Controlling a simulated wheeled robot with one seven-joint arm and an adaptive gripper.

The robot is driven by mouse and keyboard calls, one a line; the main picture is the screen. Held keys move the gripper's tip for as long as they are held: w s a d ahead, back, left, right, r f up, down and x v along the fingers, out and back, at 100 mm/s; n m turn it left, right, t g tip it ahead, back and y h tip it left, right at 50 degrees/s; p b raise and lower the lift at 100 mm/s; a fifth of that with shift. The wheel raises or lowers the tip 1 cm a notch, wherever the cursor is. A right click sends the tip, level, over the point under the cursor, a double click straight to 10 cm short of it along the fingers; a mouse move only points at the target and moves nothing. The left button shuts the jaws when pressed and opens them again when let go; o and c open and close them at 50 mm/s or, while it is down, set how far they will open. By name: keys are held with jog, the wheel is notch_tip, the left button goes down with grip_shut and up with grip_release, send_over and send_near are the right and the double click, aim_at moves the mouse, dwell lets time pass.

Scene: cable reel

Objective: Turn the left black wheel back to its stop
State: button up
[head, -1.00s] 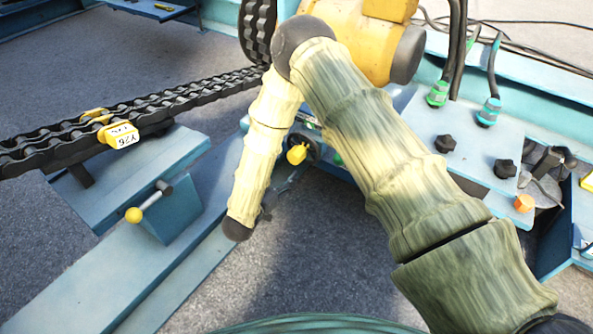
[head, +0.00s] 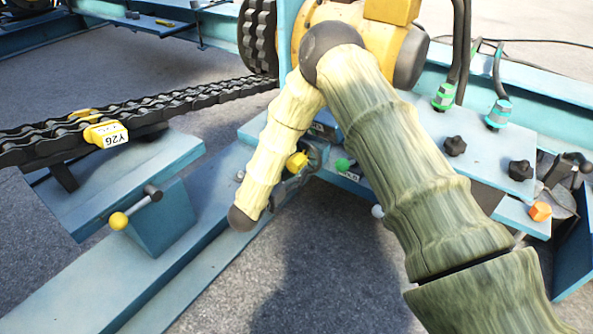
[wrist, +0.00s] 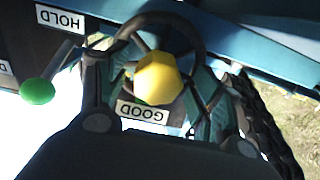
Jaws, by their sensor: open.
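A wheel with a black rim (wrist: 188,30) shows in the wrist view, with a faceted yellow knob (wrist: 160,78) in front of it. In the head view this yellow knob (head: 297,162) sits past my forearm, with part of a dark round wheel (head: 313,153) beside it. My gripper (wrist: 158,72) is open, with one finger on each side of the yellow knob. I cannot tell whether the fingers touch the rim. Two black lobed knobs, left (head: 454,146) and right (head: 520,170), stand on the blue panel.
A green knob (wrist: 38,91) and labels GOOD (wrist: 143,115) and HOLD (wrist: 60,18) are close to my gripper. A black chain (head: 150,105) with a yellow tag runs left. A yellow-ball lever (head: 119,221) stands on a blue block. Grey floor lies open in front.

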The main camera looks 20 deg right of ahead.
jog(key=shift+b+x, duration=0.45)
jog(key=shift+x, duration=0.95)
